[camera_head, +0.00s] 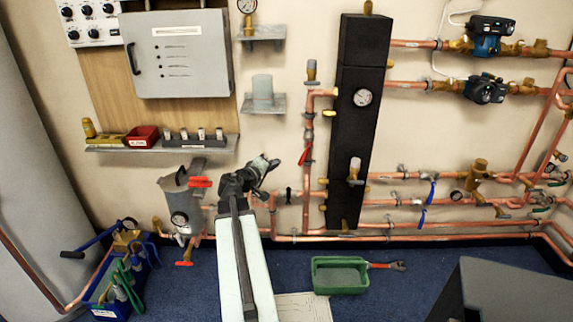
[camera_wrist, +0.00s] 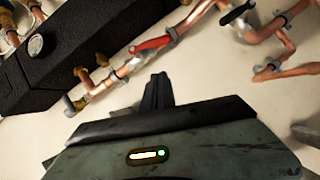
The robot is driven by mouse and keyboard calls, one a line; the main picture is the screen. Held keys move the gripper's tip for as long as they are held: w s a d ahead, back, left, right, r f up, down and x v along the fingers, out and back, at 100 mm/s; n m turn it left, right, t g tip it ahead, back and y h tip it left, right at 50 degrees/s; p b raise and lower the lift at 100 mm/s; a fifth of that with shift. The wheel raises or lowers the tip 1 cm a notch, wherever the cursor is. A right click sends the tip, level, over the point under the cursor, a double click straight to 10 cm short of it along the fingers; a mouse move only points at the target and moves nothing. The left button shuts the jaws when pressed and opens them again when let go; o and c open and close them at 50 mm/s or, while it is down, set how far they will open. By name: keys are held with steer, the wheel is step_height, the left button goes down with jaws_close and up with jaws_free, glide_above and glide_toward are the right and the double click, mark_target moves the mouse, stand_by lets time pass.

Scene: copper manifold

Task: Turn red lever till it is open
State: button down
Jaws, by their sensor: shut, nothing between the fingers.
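A red lever (camera_head: 305,154) sits on a vertical copper pipe just left of the tall black block. It lies nearly along the pipe, slightly tilted. In the wrist view the red lever (camera_wrist: 150,46) shows above my fingers, close to its pipe. My gripper (camera_head: 264,165) is left of the lever and a little lower in the head view, apart from it. In the wrist view its fingers (camera_wrist: 158,92) are together and empty, pointing up toward the lever with bare wall between. Other red handles (camera_head: 200,182) are on the grey cylinder at left.
The black block (camera_head: 362,105) with a gauge stands right of the lever. Copper pipes with blue levers (camera_head: 422,218) run further right. A grey cabinet (camera_head: 180,55) and a shelf (camera_head: 150,147) are at left. A green tray (camera_head: 340,275) lies on the blue floor.

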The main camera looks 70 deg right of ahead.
steer(key=b, duration=0.2)
glide_toward(305, 155)
steer(key=w+d+f, duration=0.2)
steer(key=w+d, duration=0.2)
steer(key=shift+s+d+f+b, duration=0.3)
steer(key=shift+s+d+b, duration=0.05)
steer(key=shift+s+d, duration=0.3)
steer(key=shift+s+d+f+b, duration=0.35)
steer(key=shift+s+d, duration=0.25)
steer(key=shift+s, duration=0.1)
